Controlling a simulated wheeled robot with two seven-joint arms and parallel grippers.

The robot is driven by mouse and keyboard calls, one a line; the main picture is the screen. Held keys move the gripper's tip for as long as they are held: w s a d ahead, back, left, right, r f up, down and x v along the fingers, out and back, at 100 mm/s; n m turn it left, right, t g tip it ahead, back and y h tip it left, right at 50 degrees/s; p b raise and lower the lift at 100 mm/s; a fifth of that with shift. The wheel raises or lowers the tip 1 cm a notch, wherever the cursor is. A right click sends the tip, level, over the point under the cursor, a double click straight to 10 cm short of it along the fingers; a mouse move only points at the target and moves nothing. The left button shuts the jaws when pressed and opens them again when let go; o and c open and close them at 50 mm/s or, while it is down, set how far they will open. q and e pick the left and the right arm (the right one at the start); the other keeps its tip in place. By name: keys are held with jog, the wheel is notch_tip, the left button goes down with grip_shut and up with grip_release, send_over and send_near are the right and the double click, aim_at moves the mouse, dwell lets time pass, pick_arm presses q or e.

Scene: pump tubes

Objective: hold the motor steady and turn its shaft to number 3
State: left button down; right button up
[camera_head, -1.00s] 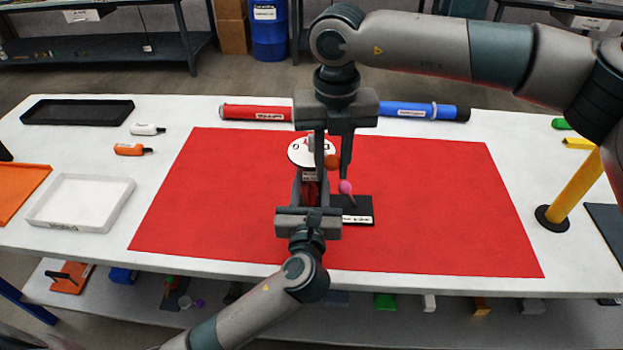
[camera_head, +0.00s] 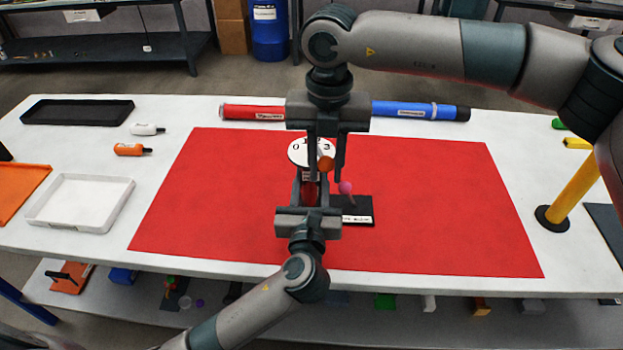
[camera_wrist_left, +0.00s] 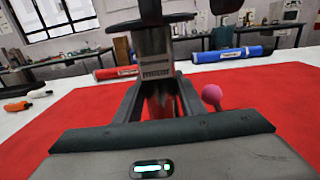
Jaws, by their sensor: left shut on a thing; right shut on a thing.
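The motor (camera_wrist_left: 153,46) is a grey block with a label, upright between the fingers of my left gripper (camera_wrist_left: 155,84) in the left wrist view. In the head view my left gripper (camera_head: 310,177) reaches it from the front and is shut on it. A white dial (camera_head: 298,157) with black digits sits at its top; 0 shows at the left and 3 at the right. My right gripper (camera_head: 326,166) comes from above, its fingers on either side of an orange knob (camera_head: 326,164) at the dial's right edge, shut on it. One finger hides part of the dial.
A black block (camera_head: 357,209) with a label and a pink-balled lever (camera_head: 345,187) stands just right of the motor. Red (camera_head: 250,112) and blue (camera_head: 410,109) tubes lie behind. A yellow post (camera_head: 573,190) stands at the right. The red mat (camera_head: 440,220) is mostly clear.

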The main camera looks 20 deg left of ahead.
jog(key=shift+s+a+m, duration=0.3)
jog(key=shift+a+m, duration=0.2)
jog(key=shift+m, duration=0.3)
jog(key=shift+a, duration=0.1)
jog(key=shift+s+a+m, duration=0.2)
jog(key=shift+a+m, duration=0.2)
jog(key=shift+m, duration=0.4)
jog(key=shift+a, duration=0.1)
jog(key=shift+r, duration=0.1)
jog(key=o, duration=1.3)
jog(key=shift+r, duration=3.5)
